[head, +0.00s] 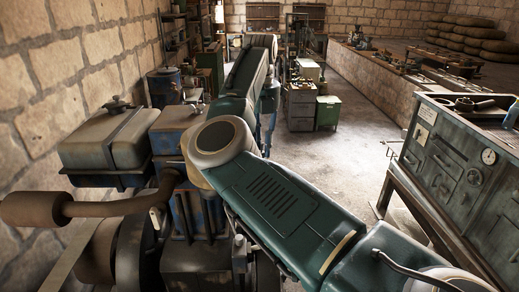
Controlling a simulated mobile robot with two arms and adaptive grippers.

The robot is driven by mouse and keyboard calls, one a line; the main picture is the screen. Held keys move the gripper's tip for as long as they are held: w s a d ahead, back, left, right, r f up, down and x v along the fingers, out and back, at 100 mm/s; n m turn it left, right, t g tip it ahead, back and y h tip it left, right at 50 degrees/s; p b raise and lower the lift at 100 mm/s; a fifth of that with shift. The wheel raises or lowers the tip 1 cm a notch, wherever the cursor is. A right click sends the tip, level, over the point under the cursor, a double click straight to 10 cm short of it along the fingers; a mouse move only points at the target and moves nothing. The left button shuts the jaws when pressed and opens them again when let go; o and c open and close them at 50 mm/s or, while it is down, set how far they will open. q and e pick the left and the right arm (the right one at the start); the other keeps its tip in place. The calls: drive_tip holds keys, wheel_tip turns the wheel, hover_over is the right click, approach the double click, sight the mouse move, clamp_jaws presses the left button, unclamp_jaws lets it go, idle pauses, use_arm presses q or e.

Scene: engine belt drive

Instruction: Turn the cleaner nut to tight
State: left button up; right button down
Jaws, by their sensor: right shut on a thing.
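My right arm comes in from the lower right, bends at a pale elbow, and its green forearm runs away from me over the engine. I cannot see how far the nut is turned. The engine (182,205), with blue metalwork, stands at the left, partly behind my arm. My left gripper is out of view.
A dull tank (105,140) with a cap and a brown muffler (33,209) on a bent pipe stand close at the left. A stone wall is behind them. A dark bench with gauges (455,165) stands at the right. The floor (325,165) between is clear.

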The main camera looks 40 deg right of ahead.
drive_tip(key=m, duration=0.3)
drive_tip(key=shift+d+m, duration=0.1)
drive_tip(key=shift+m, duration=0.2)
drive_tip(key=m, duration=0.3)
drive_tip(key=shift+m, duration=0.3)
drive_tip(key=m, duration=0.3)
drive_tip(key=shift+m, duration=0.3)
drive_tip(key=shift+m+p, duration=0.3)
drive_tip(key=shift+m, duration=1.3)
drive_tip(key=c, duration=1.6)
unclamp_jaws()
drive_tip(key=shift+s, duration=0.2)
drive_tip(key=shift+r, duration=0.1)
drive_tip(key=shift+r, duration=3.95)
